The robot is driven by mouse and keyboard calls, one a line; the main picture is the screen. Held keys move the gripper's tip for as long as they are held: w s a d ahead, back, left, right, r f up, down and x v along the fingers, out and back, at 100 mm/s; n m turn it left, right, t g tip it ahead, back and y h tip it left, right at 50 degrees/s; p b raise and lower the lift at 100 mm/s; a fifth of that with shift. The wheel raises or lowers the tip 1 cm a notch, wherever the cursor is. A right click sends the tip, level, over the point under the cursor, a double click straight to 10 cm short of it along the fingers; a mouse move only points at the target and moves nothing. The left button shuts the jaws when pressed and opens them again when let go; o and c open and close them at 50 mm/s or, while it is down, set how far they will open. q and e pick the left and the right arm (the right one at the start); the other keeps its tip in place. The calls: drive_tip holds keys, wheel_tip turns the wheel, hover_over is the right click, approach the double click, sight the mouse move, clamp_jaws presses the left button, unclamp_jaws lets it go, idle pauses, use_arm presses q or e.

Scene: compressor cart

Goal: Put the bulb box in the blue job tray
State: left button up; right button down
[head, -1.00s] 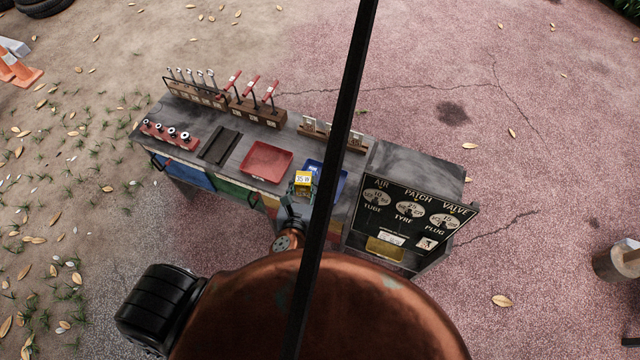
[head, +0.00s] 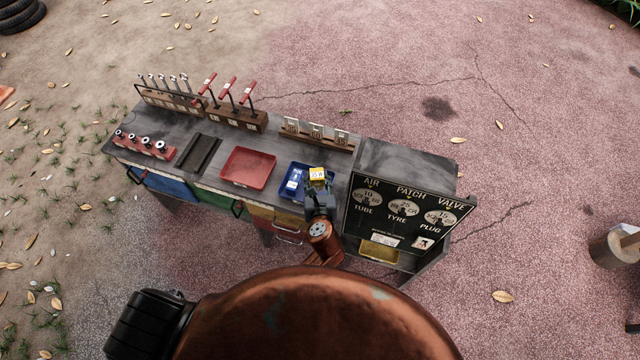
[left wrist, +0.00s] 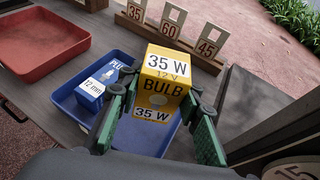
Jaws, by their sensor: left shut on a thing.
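The yellow and white bulb box (left wrist: 168,80), marked 35 W, is between the fingers of my left gripper (left wrist: 160,120), which is shut on it. In the head view the bulb box (head: 317,173) shows at the tip of my left gripper (head: 319,188). The box is over the right part of the blue job tray (head: 288,190); the blue tray (left wrist: 70,103) lies below it in the left wrist view. A blue plug box (left wrist: 95,90), marked 12 mm, is in the tray's left part. My right gripper is not in view.
A red tray (head: 247,167) lies left of the blue tray. Behind stands a wooden rack (head: 316,138) with cards 35, 60 and 45. A dark cabinet with dials (head: 405,205) rises close on the right. T-handle tools (head: 230,100) stand at the back.

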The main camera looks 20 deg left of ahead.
sight(319, 184)
use_arm(q)
drive_tip(key=shift+w+d+f, duration=0.15)
drive_tip(key=shift+w+f, duration=0.15)
drive_tip(key=shift+f, duration=0.1)
drive_tip(key=f, duration=0.1)
drive_tip(key=f+b, duration=0.2)
drive_tip(key=f, duration=0.1)
drive_tip(key=shift+w, duration=0.25)
drive_tip(key=shift+r, duration=0.2)
drive_tip(key=o, duration=1.1)
drive_tip(key=shift+f, duration=0.15)
drive_tip(key=shift+o, duration=0.2)
